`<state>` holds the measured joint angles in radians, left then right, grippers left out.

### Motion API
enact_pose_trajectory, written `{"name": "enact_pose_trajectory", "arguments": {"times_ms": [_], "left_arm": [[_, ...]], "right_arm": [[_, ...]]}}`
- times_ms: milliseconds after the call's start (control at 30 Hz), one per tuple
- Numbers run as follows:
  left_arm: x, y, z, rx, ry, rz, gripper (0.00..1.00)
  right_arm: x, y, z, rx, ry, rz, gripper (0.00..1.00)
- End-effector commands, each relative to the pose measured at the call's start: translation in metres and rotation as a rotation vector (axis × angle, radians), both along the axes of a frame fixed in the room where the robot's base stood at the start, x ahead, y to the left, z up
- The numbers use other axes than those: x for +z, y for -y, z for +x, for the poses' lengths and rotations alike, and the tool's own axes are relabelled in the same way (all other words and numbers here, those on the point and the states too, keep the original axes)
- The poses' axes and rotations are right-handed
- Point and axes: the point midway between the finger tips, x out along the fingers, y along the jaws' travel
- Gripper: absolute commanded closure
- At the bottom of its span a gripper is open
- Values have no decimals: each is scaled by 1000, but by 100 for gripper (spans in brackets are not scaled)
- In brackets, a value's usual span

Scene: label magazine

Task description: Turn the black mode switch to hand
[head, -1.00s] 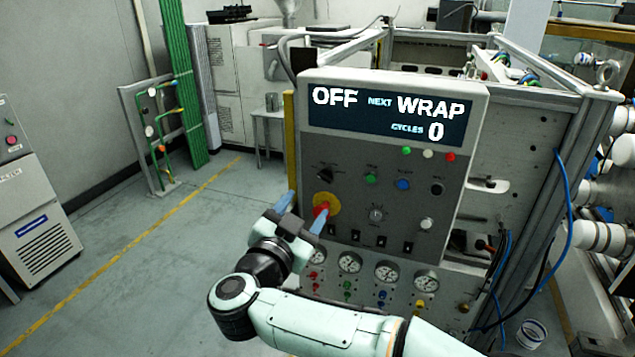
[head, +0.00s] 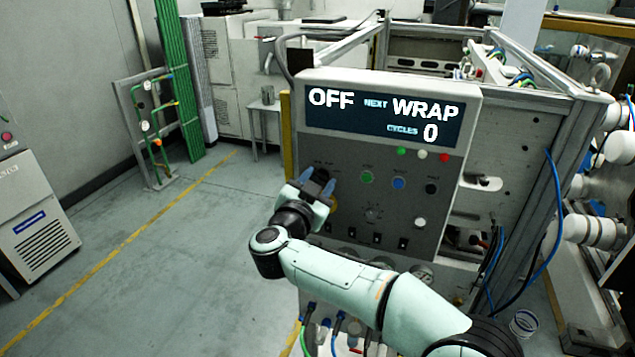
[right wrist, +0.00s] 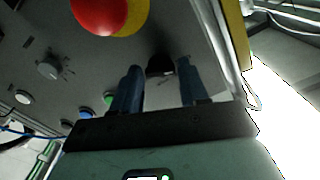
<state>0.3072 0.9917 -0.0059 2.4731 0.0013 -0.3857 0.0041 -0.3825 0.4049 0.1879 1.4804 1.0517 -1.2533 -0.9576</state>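The black mode switch (head: 322,174) is at the upper left of the grey control panel, under the display, partly hidden by my right gripper. My right gripper (head: 317,181) is at the panel with its blue fingers apart. In the right wrist view the black switch (right wrist: 160,66) shows between the two open fingertips (right wrist: 159,72), with a gap visible on each side. I cannot tell how deep the fingers reach around it. The display (head: 384,118) reads OFF, NEXT WRAP, CYCLES 0. My left gripper is not in view.
The red emergency button (right wrist: 97,14) on its yellow plate is close to my right gripper; in the head view my gripper mostly covers it. Green (head: 367,177), blue (head: 399,183) and black buttons (head: 431,188) are to the right. The floor on the left is clear.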

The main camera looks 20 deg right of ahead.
Motion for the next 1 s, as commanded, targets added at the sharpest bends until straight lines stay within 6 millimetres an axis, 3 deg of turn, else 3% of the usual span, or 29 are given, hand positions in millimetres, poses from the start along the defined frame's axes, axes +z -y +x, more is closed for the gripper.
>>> {"name": "enact_pose_trajectory", "arguments": {"times_ms": [33,100,567,1000], "left_arm": [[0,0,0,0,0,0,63],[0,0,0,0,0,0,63],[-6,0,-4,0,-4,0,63],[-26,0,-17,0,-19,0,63]], "right_arm": [[0,0,0,0,0,0,74],[0,0,0,0,0,0,94],[-1,0,-1,0,53,79,94],[-2,0,-1,-1,251,371,94]]}}
